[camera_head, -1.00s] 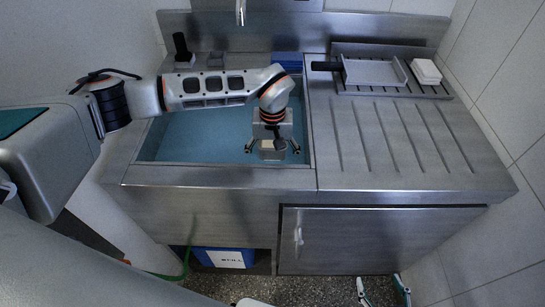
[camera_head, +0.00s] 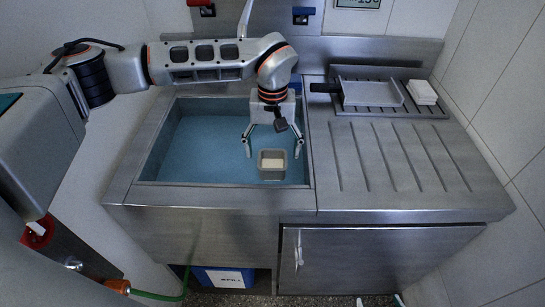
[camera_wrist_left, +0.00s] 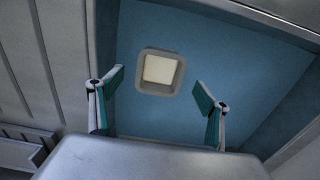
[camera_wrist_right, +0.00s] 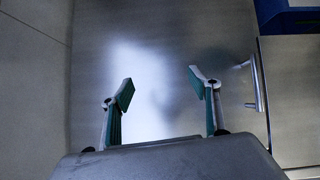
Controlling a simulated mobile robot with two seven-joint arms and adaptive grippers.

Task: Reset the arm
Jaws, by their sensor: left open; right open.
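My left gripper (camera_head: 272,148) hangs over the blue-floored sink, its two fingers spread and empty. A small grey square container (camera_head: 272,178) with a pale inside is in the sink below it. The left wrist view shows the container (camera_wrist_left: 141,76) beyond the open fingers (camera_wrist_left: 158,85), apart from them. My right gripper (camera_wrist_right: 160,83) is open and empty in the right wrist view, facing a grey metal surface. Only the tips of the right gripper (camera_head: 379,301) show at the bottom edge of the head view.
The steel counter (camera_head: 440,195) right of the sink is bare. A cabinet door (camera_head: 375,258) with a handle is below. A blue box (camera_head: 205,276) and green hose (camera_head: 165,297) are at lower left.

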